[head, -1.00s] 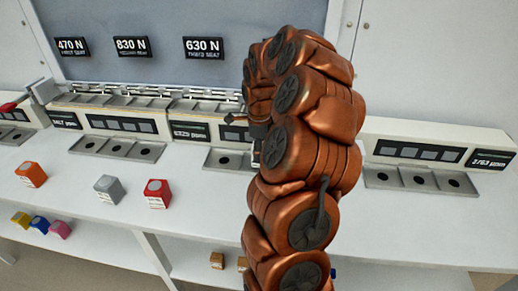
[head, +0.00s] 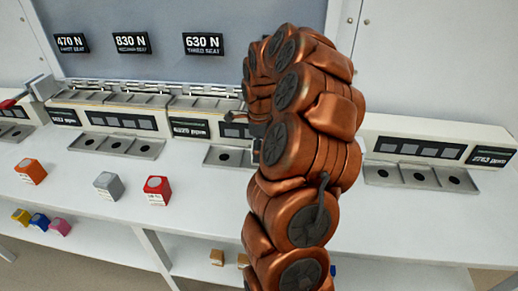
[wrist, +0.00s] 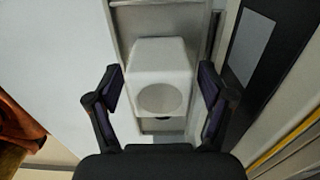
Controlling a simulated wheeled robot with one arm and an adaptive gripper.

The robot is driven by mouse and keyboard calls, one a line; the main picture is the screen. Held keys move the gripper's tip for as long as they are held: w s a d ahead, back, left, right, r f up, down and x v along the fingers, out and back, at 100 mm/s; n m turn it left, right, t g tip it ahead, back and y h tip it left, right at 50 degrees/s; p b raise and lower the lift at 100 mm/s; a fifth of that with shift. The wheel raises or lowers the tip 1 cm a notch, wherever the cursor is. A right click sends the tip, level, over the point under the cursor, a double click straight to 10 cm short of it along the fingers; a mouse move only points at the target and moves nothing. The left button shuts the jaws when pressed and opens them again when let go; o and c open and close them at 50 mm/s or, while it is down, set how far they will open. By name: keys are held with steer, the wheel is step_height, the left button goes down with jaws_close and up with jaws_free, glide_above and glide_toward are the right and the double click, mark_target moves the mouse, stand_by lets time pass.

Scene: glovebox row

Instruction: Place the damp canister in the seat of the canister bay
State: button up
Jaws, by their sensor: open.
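A white canister (wrist: 160,70), blocky with a round grey disc on its near face, stands on a metal tray (wrist: 195,20) in the wrist view. My gripper (wrist: 162,82) is open, with one finger on each side of the canister and gaps showing on both sides. A dark patch shows just below the canister; I cannot tell whether it is seated. In the head view my arm hides most of the gripper and this canister. Canister bays with round dark seats line the bench, including the partly hidden middle tray (head: 222,157). No visible marking tells which canister is damp.
An orange block (head: 31,171), a grey block (head: 108,187) and a red block (head: 157,190) stand on the front of the white bench (head: 75,190). Several coloured blocks lie on the lower shelf. The right tray (head: 420,176) is empty. A back panel carries force labels.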

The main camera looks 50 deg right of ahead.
steer(key=shift+r, duration=0.1)
steer(key=shift+r+p, duration=0.2)
steer(key=shift+p, duration=0.15)
step_height(320, 180, up, 11)
steer(key=b, duration=0.3)
steer(key=shift+f, duration=0.15)
steer(key=shift+r, duration=0.5)
